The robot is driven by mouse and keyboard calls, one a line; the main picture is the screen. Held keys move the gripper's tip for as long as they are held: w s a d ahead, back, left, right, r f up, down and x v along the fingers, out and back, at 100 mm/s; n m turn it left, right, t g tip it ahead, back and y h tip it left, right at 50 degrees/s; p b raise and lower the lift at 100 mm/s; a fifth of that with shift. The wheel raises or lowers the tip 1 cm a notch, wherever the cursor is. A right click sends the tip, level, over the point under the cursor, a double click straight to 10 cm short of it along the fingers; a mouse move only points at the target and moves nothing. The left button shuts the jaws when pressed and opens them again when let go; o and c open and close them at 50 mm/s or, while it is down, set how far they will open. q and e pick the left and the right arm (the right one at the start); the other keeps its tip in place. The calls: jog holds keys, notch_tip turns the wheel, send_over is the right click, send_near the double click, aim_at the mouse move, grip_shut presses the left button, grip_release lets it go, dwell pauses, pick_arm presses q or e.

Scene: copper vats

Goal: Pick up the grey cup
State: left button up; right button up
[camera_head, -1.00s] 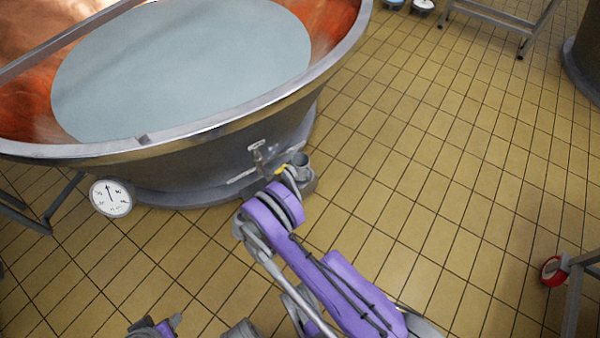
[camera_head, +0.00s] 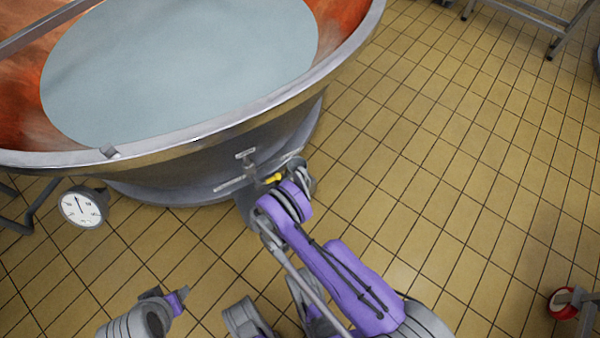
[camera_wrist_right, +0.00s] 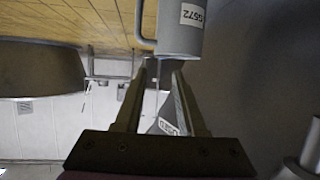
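The grey cup (camera_wrist_right: 182,30) shows at the top of the right wrist view, with a white label and a handle on its left side. My right gripper (camera_wrist_right: 164,68) is open, its fingertips close to the cup's lower end in that view. The gap between its fingers shows no cup held; whether the tips touch the cup I cannot tell. In the head view my right gripper (camera_head: 292,175) is by the foot of the copper vat and largely hides the cup. My left gripper (camera_head: 183,293) is low at left, away from the cup; its opening is too small to judge.
The large copper vat (camera_head: 220,124), full of pale liquid, fills the upper left. A stand with a red-rimmed wheel (camera_head: 562,303) is at lower right.

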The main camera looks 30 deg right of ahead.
aim_at(303, 173)
jog(key=x, duration=0.3)
jog(key=b+x, duration=0.1)
jog(key=x, duration=0.1)
jog(key=b+x, duration=0.1)
jog(key=x, duration=0.2)
jog(key=shift+s+d, duration=0.2)
jog(key=shift+d, duration=0.4)
jog(key=shift+w+d+f, duration=0.15)
jog(key=shift+w+d, duration=0.1)
grip_shut()
dwell(0.5)
